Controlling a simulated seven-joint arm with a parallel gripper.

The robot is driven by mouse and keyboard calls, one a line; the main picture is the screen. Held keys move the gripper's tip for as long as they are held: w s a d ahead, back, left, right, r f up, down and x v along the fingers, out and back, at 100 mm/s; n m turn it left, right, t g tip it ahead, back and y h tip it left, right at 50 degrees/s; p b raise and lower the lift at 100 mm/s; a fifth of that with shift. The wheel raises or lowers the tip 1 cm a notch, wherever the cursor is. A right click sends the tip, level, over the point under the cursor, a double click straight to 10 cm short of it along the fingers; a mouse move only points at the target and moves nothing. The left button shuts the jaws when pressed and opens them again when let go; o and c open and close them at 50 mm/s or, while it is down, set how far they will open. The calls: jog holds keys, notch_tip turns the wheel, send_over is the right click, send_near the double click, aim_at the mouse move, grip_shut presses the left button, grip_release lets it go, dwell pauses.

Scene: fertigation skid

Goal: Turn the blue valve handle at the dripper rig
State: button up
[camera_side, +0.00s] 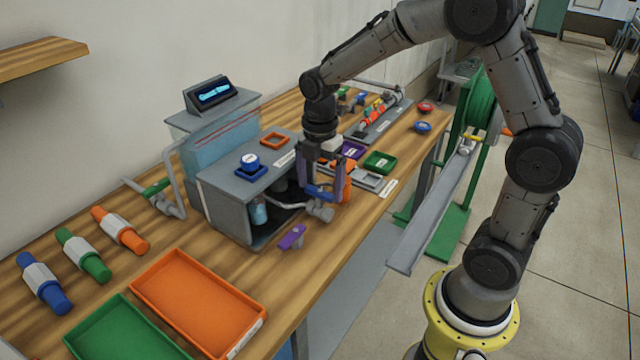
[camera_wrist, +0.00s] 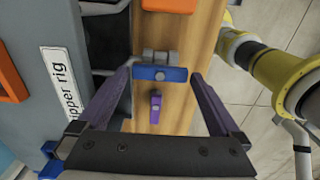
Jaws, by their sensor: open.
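The blue valve handle (camera_side: 319,193) sits on a grey pipe fitting at the front of the grey dripper rig (camera_side: 222,203). In the wrist view the blue handle (camera_wrist: 160,74) is a flat bar lying crosswise between the fingertips. My gripper (camera_side: 324,186) points down at the handle. Its purple fingers are open, one on each side of the bar; the wrist view shows the open fingertips (camera_wrist: 162,75) near the bar's two ends, with a small gap on the right. Whether the left fingertip touches, and the exact height over the handle, I cannot tell.
An orange object stands just behind the gripper. Orange (camera_side: 198,303) and green (camera_side: 125,332) trays lie front left. The bench's edge is close on the right.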

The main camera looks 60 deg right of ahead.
jog(key=shift+f, duration=0.25)
jog(key=c, duration=1.1)
jog(key=shift+o, duration=0.2)
